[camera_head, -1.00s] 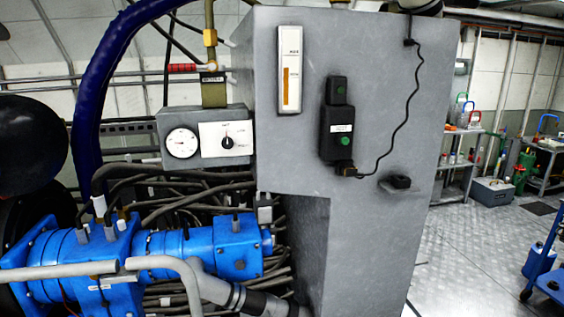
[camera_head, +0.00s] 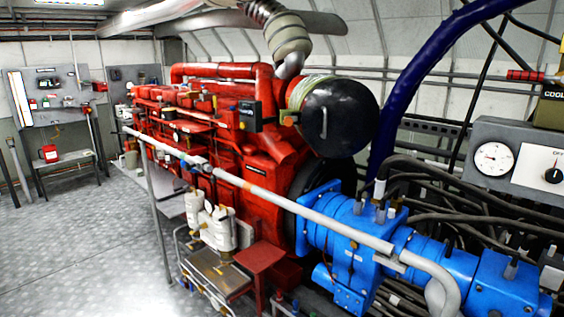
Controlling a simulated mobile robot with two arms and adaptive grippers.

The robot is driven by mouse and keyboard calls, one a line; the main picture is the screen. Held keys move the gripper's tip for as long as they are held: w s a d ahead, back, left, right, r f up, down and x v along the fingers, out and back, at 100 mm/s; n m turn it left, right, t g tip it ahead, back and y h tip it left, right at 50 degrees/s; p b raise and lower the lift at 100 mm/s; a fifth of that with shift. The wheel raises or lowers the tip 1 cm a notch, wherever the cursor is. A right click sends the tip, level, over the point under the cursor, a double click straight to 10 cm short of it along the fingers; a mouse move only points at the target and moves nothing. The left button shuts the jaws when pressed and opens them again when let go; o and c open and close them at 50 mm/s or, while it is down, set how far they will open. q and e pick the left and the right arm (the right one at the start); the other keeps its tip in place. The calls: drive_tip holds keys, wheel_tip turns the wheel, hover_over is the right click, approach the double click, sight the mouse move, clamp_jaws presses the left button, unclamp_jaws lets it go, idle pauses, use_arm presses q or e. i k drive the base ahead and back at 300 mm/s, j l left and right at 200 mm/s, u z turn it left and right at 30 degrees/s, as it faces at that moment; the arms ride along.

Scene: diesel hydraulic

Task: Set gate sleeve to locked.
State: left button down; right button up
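A grey handrail (camera_head: 290,206) runs across the front of the red engine and the blue pump. Along it sits a darker collar-like fitting (camera_head: 197,163), left of the middle of the head view. This may be the gate sleeve, but it is too small to tell, and so is whether it is locked. The rail's near end bends downward in front of the blue pump (camera_head: 350,240). Neither of my grippers is in view.
The red engine (camera_head: 225,125) with a black round housing (camera_head: 340,115) fills the middle behind the rail. White filters (camera_head: 210,222) and a red step (camera_head: 262,257) stand low in front. Open metal floor (camera_head: 80,240) lies at the left. A gauge panel (camera_head: 510,160) is at the right.

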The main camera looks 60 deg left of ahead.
sight(196, 162)
drive_tip(key=u, duration=2.35)
drive_tip(key=i+j, duration=0.1)
